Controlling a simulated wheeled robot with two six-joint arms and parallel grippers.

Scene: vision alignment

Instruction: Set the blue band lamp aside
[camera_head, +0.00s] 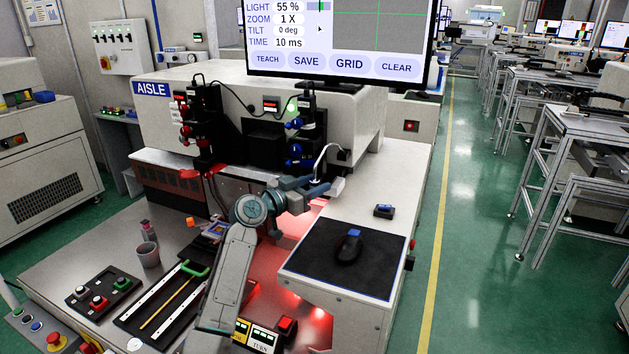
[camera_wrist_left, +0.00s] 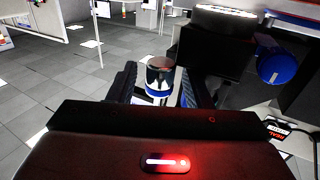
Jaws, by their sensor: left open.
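The blue band lamp (camera_wrist_left: 160,76) shows in the left wrist view as a short cylinder with a dark reddish top, a pale shiny body and a blue band low on it. It stands between the two dark fingers of my left gripper (camera_head: 325,188), which are open on either side of it. I cannot tell whether either finger touches it. In the head view the gripper is beside the front of the white machine, left of the black mat, and the lamp cannot be made out clearly there. My right gripper is not in view.
The machine's blue knob (camera_head: 294,151) is just above my gripper and also shows in the wrist view (camera_wrist_left: 276,66). A black mat (camera_head: 310,262) with a mouse (camera_head: 349,247) lies to the right. A grey cup (camera_head: 148,255) and button box (camera_head: 101,294) stand left.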

